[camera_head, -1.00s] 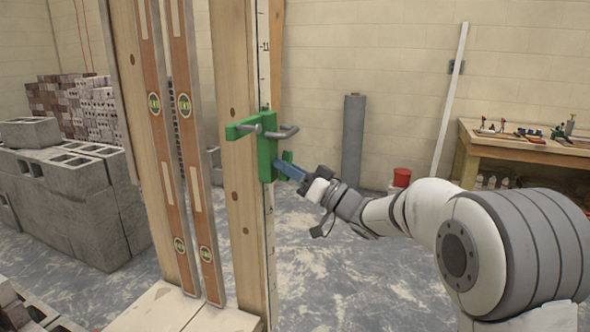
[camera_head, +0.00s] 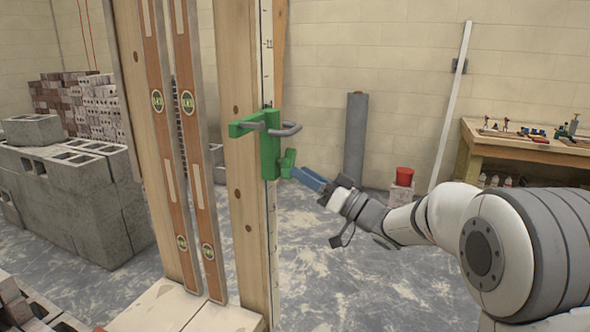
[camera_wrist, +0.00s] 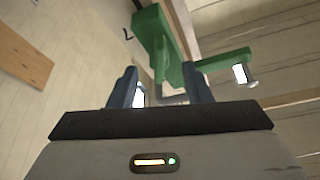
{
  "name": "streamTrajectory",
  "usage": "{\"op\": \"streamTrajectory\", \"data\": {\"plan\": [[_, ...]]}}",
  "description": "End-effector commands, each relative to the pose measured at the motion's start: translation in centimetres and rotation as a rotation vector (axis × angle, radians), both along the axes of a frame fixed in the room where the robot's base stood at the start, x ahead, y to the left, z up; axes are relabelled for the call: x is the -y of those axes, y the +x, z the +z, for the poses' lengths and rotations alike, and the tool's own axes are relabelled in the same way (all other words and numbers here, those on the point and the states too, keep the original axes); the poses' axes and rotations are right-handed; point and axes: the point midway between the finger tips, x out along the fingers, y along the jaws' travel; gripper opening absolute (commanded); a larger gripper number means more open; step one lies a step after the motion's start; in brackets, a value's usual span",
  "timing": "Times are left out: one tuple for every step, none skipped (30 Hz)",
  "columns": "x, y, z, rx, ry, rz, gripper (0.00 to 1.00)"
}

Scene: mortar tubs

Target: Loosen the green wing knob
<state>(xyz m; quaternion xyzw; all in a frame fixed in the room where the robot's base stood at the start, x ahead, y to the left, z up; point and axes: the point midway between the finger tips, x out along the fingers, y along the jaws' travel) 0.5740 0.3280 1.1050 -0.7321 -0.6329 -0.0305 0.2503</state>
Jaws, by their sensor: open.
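The green wing knob (camera_head: 288,162) sticks out from the right side of the green clamp bracket (camera_head: 268,155), which is fixed on a wooden post. My gripper (camera_head: 297,172) has blue fingers and points left at the knob, with its tips just right of and slightly below it. In the wrist view, my gripper (camera_wrist: 160,84) is open, with its two fingers apart and green parts of the bracket (camera_wrist: 225,61) beyond and between them. I cannot tell there whether the fingers touch the knob. Part of the bracket is hidden behind the fingers.
Two wooden levels (camera_head: 200,180) stand left of the post (camera_head: 244,200). Concrete blocks (camera_head: 80,200) are stacked at left. A workbench (camera_head: 530,150) is at right. The floor right of the post is mostly clear.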

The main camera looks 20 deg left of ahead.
Motion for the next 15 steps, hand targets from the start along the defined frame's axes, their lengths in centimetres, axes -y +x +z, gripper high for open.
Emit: {"op": "streamTrajectory", "data": {"plan": [[0.9, -0.1, -0.4, -0.002, -0.001, -0.003, 0.44], [1.3, -0.2, -0.5, -0.002, -0.001, -0.002, 0.44], [1.8, -0.3, -0.7, -0.002, 0.001, -0.002, 0.44], [2.1, -0.4, -0.9, -0.002, -0.001, -0.002, 0.44], [2.4, -0.5, -1.0, -0.002, -0.001, -0.002, 0.44], [2.6, -0.6, -1.1, -0.002, 0.000, -0.001, 0.44], [2.8, -0.6, -1.2, -0.001, 0.000, -0.001, 0.44], [2.9, -0.7, -1.2, -0.001, 0.000, 0.000, 0.44], [3.0, -0.7, -1.2, -0.001, -0.001, 0.001, 0.44], [3.0, -0.7, -1.2, -0.001, 0.000, 0.002, 0.44], [3.0, -0.7, -1.2, -0.001, 0.000, 0.002, 0.44], [3.0, -0.7, -1.2, -0.001, 0.000, 0.002, 0.44], [3.0, -0.7, -1.2, -0.001, 0.000, 0.002, 0.44], [3.0, -0.7, -1.2, -0.001, 0.000, 0.002, 0.44], [3.0, -0.7, -1.2, 0.000, -0.001, 0.001, 0.44]]}}
